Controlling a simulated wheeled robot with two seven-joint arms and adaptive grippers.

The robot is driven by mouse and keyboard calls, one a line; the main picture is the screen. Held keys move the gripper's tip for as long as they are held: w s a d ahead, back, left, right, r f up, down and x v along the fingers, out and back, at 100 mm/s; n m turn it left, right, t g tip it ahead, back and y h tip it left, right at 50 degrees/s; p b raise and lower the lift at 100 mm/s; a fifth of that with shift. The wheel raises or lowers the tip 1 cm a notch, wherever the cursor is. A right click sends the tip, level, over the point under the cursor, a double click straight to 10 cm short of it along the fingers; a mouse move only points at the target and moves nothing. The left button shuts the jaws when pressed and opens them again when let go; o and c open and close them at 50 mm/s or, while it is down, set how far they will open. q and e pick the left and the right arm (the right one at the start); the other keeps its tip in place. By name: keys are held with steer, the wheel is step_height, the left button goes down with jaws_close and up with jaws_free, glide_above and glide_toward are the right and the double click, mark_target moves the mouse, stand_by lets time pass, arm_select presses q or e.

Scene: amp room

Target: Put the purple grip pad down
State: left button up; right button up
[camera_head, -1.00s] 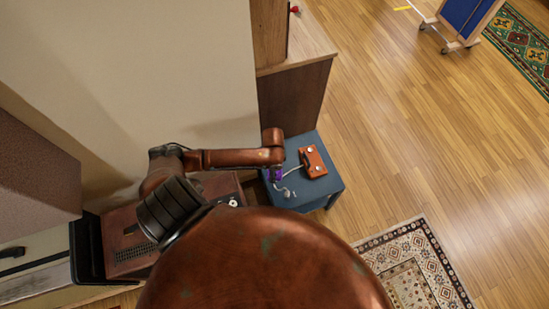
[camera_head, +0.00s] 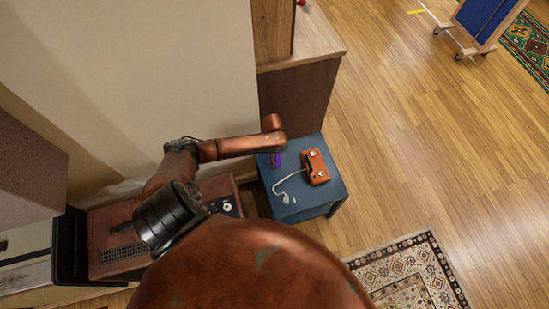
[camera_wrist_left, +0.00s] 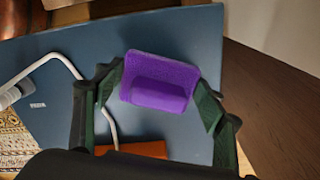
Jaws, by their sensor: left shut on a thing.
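The purple grip pad (camera_wrist_left: 158,92) sits between the two dark green fingers of my left gripper (camera_wrist_left: 160,88) in the left wrist view. My left gripper is shut on it. In the head view the pad shows as a small purple patch (camera_head: 277,159) below the end of my arm, over the far left part of the blue table (camera_head: 327,199). The arm hides most of the gripper there. I cannot tell whether the pad touches the table top. My right gripper is not in view.
An orange device (camera_head: 317,171) with white knobs lies on the blue table, right of the pad. A white cable (camera_head: 289,180) curls left of it. A wooden cabinet (camera_head: 300,95) stands behind the table. The table's front right corner is bare.

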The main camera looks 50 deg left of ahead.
arm_select(q)
steer(key=shift+f, duration=0.8)
steer(key=shift+r, duration=0.1)
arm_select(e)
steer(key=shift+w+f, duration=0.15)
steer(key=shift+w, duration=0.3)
arm_select(q)
steer(key=o, duration=0.7)
steer(key=shift+f, duration=0.2)
steer(key=shift+c, duration=0.2)
steer(key=o, duration=0.4)
steer(key=shift+o, duration=0.2)
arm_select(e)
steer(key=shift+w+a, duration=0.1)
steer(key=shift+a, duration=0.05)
